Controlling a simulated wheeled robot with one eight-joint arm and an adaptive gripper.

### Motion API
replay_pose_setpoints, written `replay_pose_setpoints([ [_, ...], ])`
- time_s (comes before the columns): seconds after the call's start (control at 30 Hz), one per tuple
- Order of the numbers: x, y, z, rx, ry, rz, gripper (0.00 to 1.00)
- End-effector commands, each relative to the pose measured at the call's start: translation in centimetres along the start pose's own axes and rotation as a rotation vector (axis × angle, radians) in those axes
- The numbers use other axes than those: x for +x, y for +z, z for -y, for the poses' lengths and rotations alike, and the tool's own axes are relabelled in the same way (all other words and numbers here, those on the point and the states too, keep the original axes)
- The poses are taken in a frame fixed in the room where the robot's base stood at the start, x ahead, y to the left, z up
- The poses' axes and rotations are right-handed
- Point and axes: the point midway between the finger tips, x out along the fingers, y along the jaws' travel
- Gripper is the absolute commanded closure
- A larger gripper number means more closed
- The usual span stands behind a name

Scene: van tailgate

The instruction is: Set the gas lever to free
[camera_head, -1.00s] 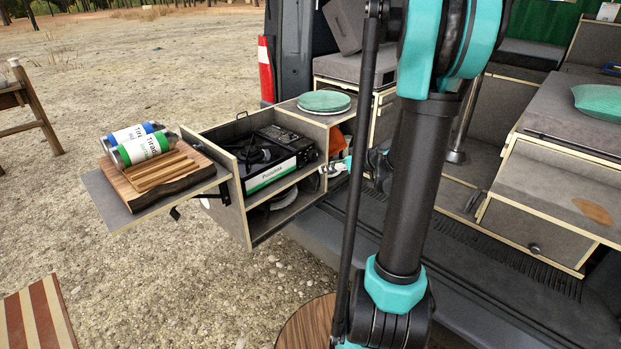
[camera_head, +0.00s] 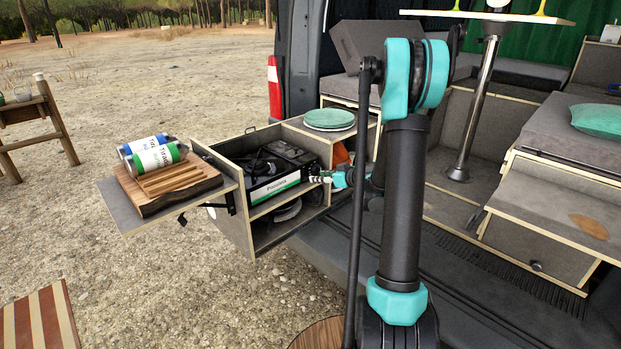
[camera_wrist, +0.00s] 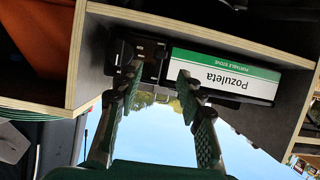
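The portable stove (camera_head: 283,187) sits in the upper compartment of the pull-out wooden cabinet, its white and green label facing out. In the wrist view the stove (camera_wrist: 225,75) appears upside down. Its dark control panel (camera_wrist: 150,48) is beside the label. Small dark parts show on the panel, but I cannot clearly make out the gas lever or its setting. My gripper (camera_head: 321,179) is in front of the stove's right end. In the wrist view my gripper (camera_wrist: 160,78) is open and empty, with its fingertips on either side of the panel's lower part; contact cannot be told.
The cabinet (camera_head: 236,222) has board edges close around the stove. An orange thing (camera_head: 340,154) is in the compartment at right. Green plates (camera_head: 329,118) lie on top. A fold-out shelf (camera_head: 114,205) holds a wooden board and cans. The van's bench (camera_head: 555,215) is at right.

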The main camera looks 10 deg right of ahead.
Motion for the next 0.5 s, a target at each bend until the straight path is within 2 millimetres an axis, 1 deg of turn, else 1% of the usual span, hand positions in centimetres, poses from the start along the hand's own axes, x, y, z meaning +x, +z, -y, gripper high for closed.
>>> replay_pose_setpoints([
  [0.03,1.1,0.0,0.1,-0.002,-0.003,0.000,0.62],
  [0.2,3.9,0.0,0.0,-0.001,-0.001,0.001,0.62],
  [0.33,5.2,0.0,0.0,-0.001,-0.001,0.001,0.62],
  [0.5,6.0,0.0,0.0,0.000,0.000,0.000,0.62],
])
